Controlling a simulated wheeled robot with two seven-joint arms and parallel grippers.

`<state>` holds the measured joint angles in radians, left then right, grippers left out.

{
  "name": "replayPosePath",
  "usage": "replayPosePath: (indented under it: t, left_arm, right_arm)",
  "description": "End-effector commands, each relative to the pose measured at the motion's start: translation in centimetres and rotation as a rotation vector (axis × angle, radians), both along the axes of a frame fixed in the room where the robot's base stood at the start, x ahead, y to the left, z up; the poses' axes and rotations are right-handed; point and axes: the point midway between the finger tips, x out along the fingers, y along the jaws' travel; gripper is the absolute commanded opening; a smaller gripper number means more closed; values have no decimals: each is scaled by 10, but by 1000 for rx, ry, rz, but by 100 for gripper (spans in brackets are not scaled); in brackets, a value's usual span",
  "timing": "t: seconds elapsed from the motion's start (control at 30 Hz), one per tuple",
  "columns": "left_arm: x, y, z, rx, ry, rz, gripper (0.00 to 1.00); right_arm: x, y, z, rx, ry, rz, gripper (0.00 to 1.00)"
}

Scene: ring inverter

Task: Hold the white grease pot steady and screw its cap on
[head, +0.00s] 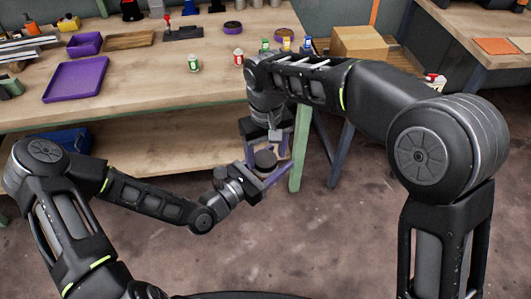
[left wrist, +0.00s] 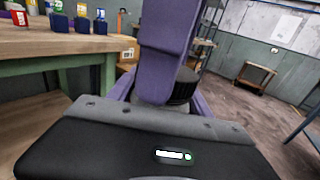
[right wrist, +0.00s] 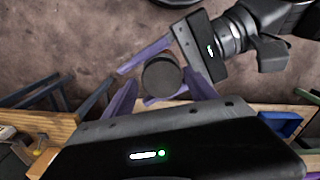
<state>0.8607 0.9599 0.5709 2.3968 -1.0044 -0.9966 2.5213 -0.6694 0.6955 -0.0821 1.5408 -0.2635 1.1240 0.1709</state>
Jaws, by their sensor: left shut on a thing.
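A dark round ribbed cap (head: 265,160) sits between the fingers of my left gripper (head: 266,173). It shows from above in the right wrist view (right wrist: 162,77) and in part in the left wrist view (left wrist: 184,86). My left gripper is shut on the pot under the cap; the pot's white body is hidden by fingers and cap. My right gripper (right wrist: 163,88) points down from above, its purple fingers apart on either side of the cap with visible gaps. One of its fingers fills the middle of the left wrist view. I cannot tell how far the cap is screwed down.
The workbench (head: 130,85) stands behind my grippers, with its green leg (head: 300,148) close to their right. Open floor lies in front.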

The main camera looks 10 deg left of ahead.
Motion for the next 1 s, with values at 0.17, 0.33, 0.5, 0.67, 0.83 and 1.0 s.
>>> replayPosePath:
  t: [0.17,0.33,0.5,0.67,0.83,1.0]
  left_arm:
    - [0,-1,1,-1,-3,-2,0]
    - [0,-1,2,-1,-3,-2,0]
    - [1,-1,2,-1,-4,-2,0]
    - [1,-1,1,-1,-3,-2,0]
    - [1,-1,1,0,-1,-1,0]
    - [0,-1,1,-1,-2,-1,0]
  right_arm:
    - [-3,4,0,5,5,5,77]
    - [-4,5,0,6,7,7,77]
    - [-5,6,0,7,8,8,77]
    - [-5,6,6,8,8,9,77]
    - [-3,5,27,9,2,8,77]
    - [-2,3,54,6,0,5,77]
